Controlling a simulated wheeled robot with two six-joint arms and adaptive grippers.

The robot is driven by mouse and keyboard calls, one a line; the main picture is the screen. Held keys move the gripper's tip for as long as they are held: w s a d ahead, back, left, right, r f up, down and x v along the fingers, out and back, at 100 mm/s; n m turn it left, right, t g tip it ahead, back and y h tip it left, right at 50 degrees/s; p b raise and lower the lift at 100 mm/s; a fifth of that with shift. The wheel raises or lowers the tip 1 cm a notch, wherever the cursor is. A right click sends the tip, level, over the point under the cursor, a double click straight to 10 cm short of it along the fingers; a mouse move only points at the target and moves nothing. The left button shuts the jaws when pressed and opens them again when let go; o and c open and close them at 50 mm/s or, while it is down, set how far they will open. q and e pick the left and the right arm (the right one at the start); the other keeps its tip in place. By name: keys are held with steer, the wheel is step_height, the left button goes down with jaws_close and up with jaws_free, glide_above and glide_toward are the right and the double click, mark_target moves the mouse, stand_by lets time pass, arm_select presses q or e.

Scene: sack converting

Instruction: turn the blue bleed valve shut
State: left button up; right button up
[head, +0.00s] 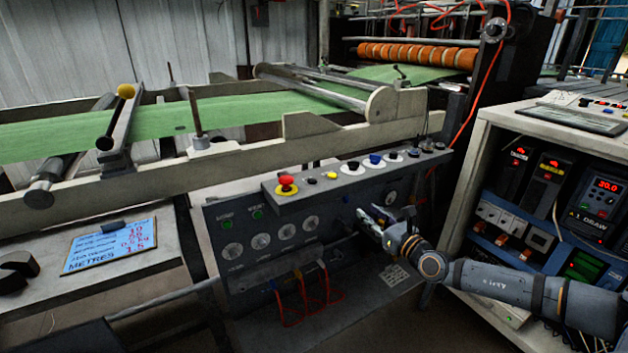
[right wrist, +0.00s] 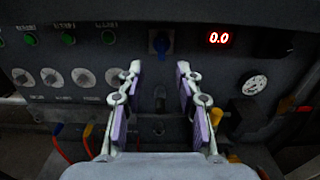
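A small blue fitting (right wrist: 159,42), which looks like the blue bleed valve, sits on the front of the dark control panel. In the right wrist view it is ahead of my right gripper (right wrist: 159,88), between the lines of its two fingers and apart from them. The fingers are spread with nothing between them. In the head view my right gripper (head: 368,215) is in front of the panel's right part. I cannot make out the fitting's handle angle clearly. A blue knob (head: 375,159) also stands on the console's top ledge. My left gripper is not in view.
A red emergency button (head: 286,184) and several knobs sit on the ledge above. A red 0.0 display (right wrist: 218,38) is right of the blue fitting; white dials (right wrist: 82,77) are left. Red and yellow hoses (head: 305,290) hang below. An instrument cabinet (head: 476,150) stands at right.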

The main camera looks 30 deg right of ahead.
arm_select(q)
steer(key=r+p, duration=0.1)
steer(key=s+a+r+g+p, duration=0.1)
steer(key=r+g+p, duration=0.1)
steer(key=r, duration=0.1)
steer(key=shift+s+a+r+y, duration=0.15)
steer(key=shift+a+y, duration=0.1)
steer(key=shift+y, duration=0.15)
arm_select(e)
steer(key=w, duration=1)
steer(key=shift+w+a+f, duration=0.15)
steer(key=shift+w+a, duration=0.1)
jaws_close()
